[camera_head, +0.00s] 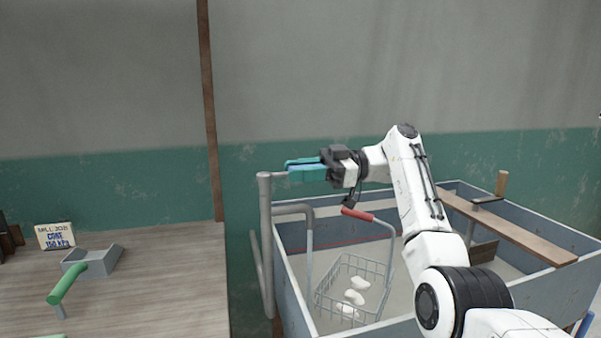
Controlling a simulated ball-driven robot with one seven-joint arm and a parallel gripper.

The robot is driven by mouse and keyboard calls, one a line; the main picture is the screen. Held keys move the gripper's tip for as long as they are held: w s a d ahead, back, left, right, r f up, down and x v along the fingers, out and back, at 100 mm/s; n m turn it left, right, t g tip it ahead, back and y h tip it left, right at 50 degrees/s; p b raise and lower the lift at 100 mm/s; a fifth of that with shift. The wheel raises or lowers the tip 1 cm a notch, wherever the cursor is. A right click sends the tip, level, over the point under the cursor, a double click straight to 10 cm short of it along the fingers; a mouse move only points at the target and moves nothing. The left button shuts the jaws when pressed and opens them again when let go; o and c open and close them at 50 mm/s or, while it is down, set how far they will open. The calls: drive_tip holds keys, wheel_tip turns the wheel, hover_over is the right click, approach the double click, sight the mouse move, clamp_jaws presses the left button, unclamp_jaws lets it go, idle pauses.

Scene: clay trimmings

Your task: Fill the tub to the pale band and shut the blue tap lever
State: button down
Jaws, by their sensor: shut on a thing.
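The grey-blue tub (292,287) stands right of centre, with a pale band (328,211) along its inner far wall. A red line shows lower on that wall. Grey standpipe (265,235) rises at the tub's left, and its spout (293,208) bends down over the tub. A faint pale streak shows below the spout; I cannot tell if it is running water. The level in the tub is unclear. My gripper (304,167), with teal fingers, is shut on the blue tap lever (308,166) at the pipe's top; the fingers hide most of the lever.
A wire basket (322,300) with a red handle (357,214) and several white lumps (355,297) sits in the tub. A plank (520,236) crosses the tub's right side. The left bench (160,290) holds a green-handled scoop (95,262) and a lettered card (55,236).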

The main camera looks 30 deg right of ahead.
drive_tip(key=shift+f, duration=0.1)
drive_tip(key=c, duration=1)
unclamp_jaws()
